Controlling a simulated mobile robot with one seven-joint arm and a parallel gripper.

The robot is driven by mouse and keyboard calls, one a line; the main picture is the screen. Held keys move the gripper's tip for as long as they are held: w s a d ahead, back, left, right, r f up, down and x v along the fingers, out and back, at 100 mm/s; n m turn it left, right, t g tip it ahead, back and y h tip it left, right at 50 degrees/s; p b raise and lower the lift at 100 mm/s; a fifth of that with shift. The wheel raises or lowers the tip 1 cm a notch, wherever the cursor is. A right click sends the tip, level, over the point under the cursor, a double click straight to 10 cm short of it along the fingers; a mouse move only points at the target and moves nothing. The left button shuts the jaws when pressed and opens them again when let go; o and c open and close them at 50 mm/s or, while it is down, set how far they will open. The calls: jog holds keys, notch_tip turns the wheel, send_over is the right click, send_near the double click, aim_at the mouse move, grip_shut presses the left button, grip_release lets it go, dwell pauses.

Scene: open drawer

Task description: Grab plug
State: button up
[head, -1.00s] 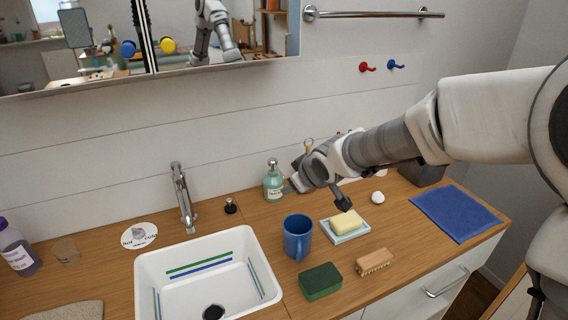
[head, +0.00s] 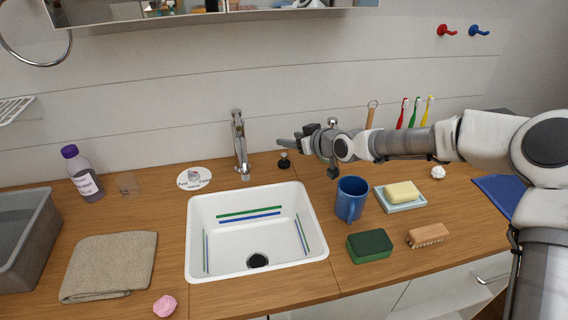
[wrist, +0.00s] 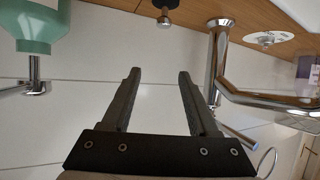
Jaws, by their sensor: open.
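The plug (head: 284,160) is small and black with a metal knob on top. It stands upright on the wooden counter, right of the tap and behind the sink. In the wrist view, which is upside down, the plug (wrist: 164,14) shows at the top edge, its base partly cut off. My gripper (head: 284,143) is just above and behind the plug in the head view, pointing left. In the wrist view my gripper's (wrist: 160,74) two fingers are apart with nothing between them, and the plug's knob is beyond the tips, apart from them.
The tap (head: 240,146) stands close left of the plug, and the white sink (head: 196,238) is in front. A green soap bottle (wrist: 38,24) is on the other side in the wrist view. A blue mug (head: 351,199) and soap dish (head: 402,206) stand to the right.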

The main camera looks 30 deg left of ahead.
aim_at(282, 154)
notch_tip(282, 154, down, 6)
jog(key=shift+b, duration=0.35)
jog(key=shift+b+x, duration=0.3)
jog(key=shift+x, duration=3.45)
jog(key=shift+r, duration=0.1)
jog(key=shift+c, duration=0.3)
grip_shut()
